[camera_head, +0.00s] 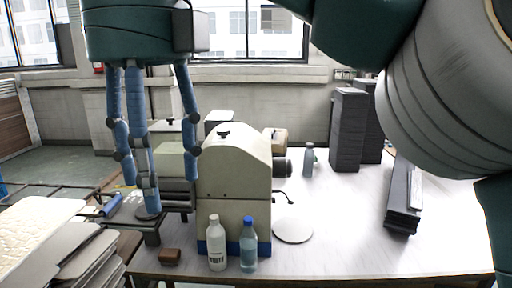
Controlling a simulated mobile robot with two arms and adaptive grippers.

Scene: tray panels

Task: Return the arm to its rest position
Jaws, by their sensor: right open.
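My right gripper (155,168) hangs at the upper left, with its teal palm at the top edge. Its blue jointed fingers point down, spread apart and open, with nothing between them. The longest finger shows in front of a dark metal frame (178,189); I cannot tell how far above it the tip is. The large grey and teal links at the top right are my own arm. They cover the upper right of the view. My left gripper is not in view.
A beige machine (232,185) stands right of the gripper on a white table (335,235). A white bottle (216,245) and blue-capped bottle (249,248) stand before it. Dark panel stacks (348,130) are farther right. Pale trays (60,245) lie lower left.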

